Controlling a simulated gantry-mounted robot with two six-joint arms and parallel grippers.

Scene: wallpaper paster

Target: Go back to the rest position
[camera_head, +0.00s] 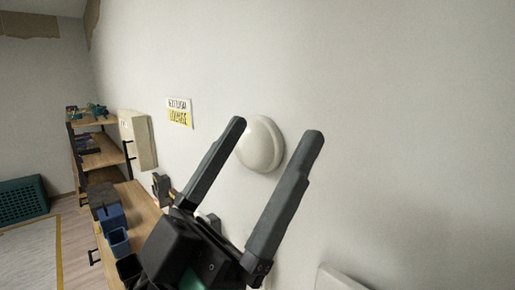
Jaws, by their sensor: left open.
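My left gripper (270,135) is in the middle of the head view, with its two long dark fingers spread apart and pointing up toward the wall (390,80). It is open, and nothing shows held between the fingers. A round white dome (261,146) on the wall appears between and behind the fingertips; I cannot tell whether a finger touches it. My right gripper is not in view.
A wooden workbench (142,207) with blue bins (112,217) stands at the lower left along the wall. Shelves (100,155), a beige wall box (137,139) and a sign (179,112) are beyond. A teal crate (22,199) is on the floor.

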